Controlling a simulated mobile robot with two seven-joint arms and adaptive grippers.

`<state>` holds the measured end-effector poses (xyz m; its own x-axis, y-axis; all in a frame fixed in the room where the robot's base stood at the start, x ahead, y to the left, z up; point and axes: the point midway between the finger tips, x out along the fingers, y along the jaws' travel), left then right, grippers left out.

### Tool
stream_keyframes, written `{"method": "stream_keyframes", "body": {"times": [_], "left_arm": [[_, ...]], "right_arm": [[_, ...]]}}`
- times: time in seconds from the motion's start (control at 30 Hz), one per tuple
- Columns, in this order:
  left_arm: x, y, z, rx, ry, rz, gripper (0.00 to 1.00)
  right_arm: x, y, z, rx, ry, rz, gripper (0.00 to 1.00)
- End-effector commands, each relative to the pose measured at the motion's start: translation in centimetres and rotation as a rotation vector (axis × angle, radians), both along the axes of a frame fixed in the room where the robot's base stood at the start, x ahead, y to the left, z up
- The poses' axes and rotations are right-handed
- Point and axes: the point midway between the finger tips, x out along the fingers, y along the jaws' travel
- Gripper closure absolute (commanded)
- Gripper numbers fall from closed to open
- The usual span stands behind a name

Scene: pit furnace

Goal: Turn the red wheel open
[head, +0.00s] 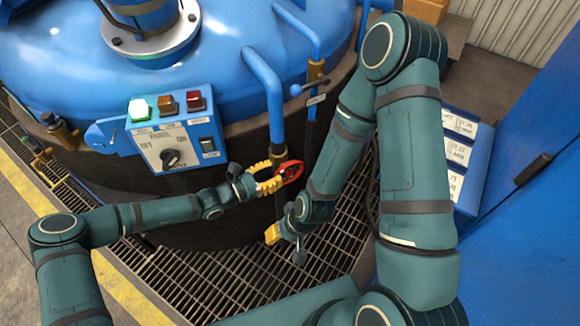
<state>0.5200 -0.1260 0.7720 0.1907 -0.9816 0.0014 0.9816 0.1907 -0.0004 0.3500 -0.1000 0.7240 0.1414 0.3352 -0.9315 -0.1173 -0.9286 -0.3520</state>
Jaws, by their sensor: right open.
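The red wheel (290,172) is a small handwheel on a brass valve at the foot of a blue pipe, in the middle of the head view. My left gripper (272,178) reaches it from the left, with its yellow fingers at the wheel's left rim. I cannot tell whether the fingers grip the rim or only lie beside it. My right gripper (272,234) is open, below the wheel and over the floor grating, apart from the wheel. Its fingers are partly hidden by its own wrist.
A control box (172,135) with a lit green lamp, two other lamps and a knob is on the furnace (225,85) at left. Blue pipes (272,85) rise behind the wheel. Floor grating (200,275) lies below. A blue cabinet (535,180) and a panel with white labels (458,150) stand at right.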

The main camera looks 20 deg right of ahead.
Motion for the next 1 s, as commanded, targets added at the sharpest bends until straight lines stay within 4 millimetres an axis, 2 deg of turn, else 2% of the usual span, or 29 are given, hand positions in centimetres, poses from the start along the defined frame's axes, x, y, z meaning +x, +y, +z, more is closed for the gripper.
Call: {"method": "stream_keyframes", "body": {"times": [0.1,0.3,0.5,0.77,0.83,0.87,1.0], "left_arm": [[0.4,-2.3,-0.1,-0.001,0.000,-0.002,0.70],[0.9,-4.7,-0.1,0.000,-0.001,-0.001,0.70],[1.0,-5.6,0.0,0.002,0.000,-0.002,0.70],[1.0,-5.6,0.0,0.002,0.000,-0.001,0.70],[1.0,-5.6,0.0,0.002,0.000,-0.001,0.95],[1.0,-5.6,0.0,0.002,0.000,-0.001,1.00],[1.0,-5.6,0.0,0.002,0.000,-0.001,1.00]], "right_arm": [[0.1,0.0,-0.5,0.000,-0.002,-0.001,0.53],[0.2,0.0,-0.9,0.000,-0.004,-0.001,0.53],[0.2,0.0,-1.0,-0.002,-0.004,-0.002,0.53],[0.2,0.0,-1.0,-0.001,-0.006,-0.002,0.53],[0.2,0.0,-1.0,-0.001,-0.006,-0.002,0.53],[0.2,0.0,-1.0,-0.001,-0.005,-0.002,0.53],[0.2,0.0,-1.0,-0.001,-0.005,-0.002,0.53]]}}
